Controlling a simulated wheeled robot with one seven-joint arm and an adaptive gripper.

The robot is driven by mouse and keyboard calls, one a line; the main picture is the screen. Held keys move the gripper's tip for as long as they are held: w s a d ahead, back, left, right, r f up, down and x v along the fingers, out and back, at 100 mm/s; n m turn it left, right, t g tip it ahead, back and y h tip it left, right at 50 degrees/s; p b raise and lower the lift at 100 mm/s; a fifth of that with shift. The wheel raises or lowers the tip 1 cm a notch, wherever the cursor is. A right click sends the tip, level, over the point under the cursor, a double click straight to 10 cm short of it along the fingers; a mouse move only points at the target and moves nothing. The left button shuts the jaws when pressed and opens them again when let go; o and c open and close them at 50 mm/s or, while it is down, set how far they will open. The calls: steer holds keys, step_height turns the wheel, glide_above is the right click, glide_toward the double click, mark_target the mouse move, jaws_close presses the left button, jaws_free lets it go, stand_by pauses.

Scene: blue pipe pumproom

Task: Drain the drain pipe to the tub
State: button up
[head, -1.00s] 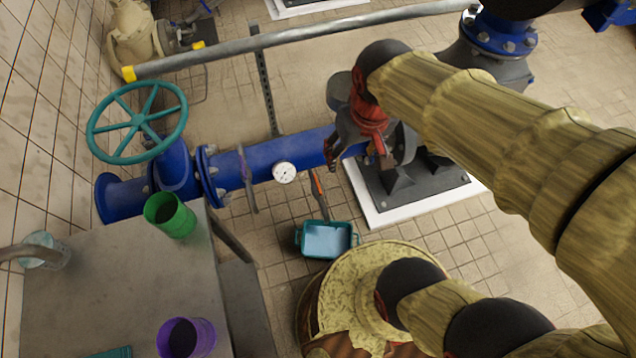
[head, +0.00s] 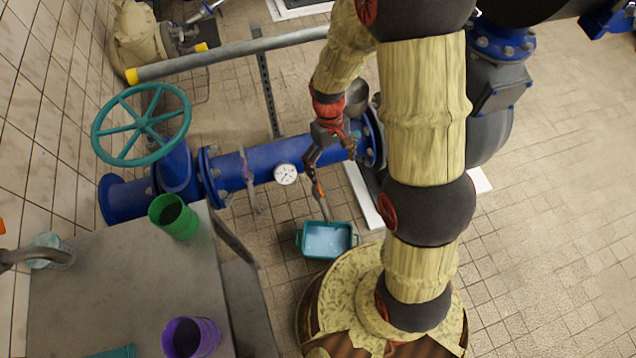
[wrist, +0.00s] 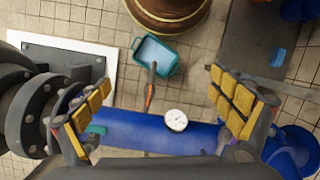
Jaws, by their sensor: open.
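A thin drain pipe (head: 322,203), grey with an orange-red part near its top, comes off below the large blue pipe (head: 265,160). Its lower end reaches the teal tub (head: 327,253), which stands on the floor with a pale blue inside. In the wrist view the drain pipe (wrist: 151,88) overlaps the rim of the tub (wrist: 155,54). My gripper (head: 331,163) is over the blue pipe, right of the white gauge (head: 286,174). In the wrist view my gripper (wrist: 158,84) is open and empty, with the drain pipe between its fingers in the picture. Whether anything touches is unclear.
A large teal handwheel (head: 142,124) sits on the blue pipe at left. A grey table (head: 110,290) with a green cup (head: 173,216) and a purple cup (head: 190,338) stands at front left. A grey rail (head: 235,55) crosses behind. Floor is clear at right.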

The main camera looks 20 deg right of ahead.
steer(key=w+f+n+p, duration=0.15)
steer(key=f+n, duration=0.25)
steer(key=f, duration=1)
steer(key=w+f+n, duration=0.2)
steer(key=f+n, duration=0.2)
steer(key=f, duration=1)
steer(key=n+t, duration=0.3)
steer(key=n, duration=0.3)
glide_above(318, 185)
step_height(318, 185, down, 2)
steer(key=shift+s, duration=0.1)
steer(key=shift+w+n, duration=0.2)
steer(key=shift+n, duration=0.3)
step_height(318, 185, down, 8)
steer(key=b, duration=0.3)
steer(key=shift+r, duration=0.1)
steer(key=shift+c, duration=0.3)
steer(key=c, duration=1.1)
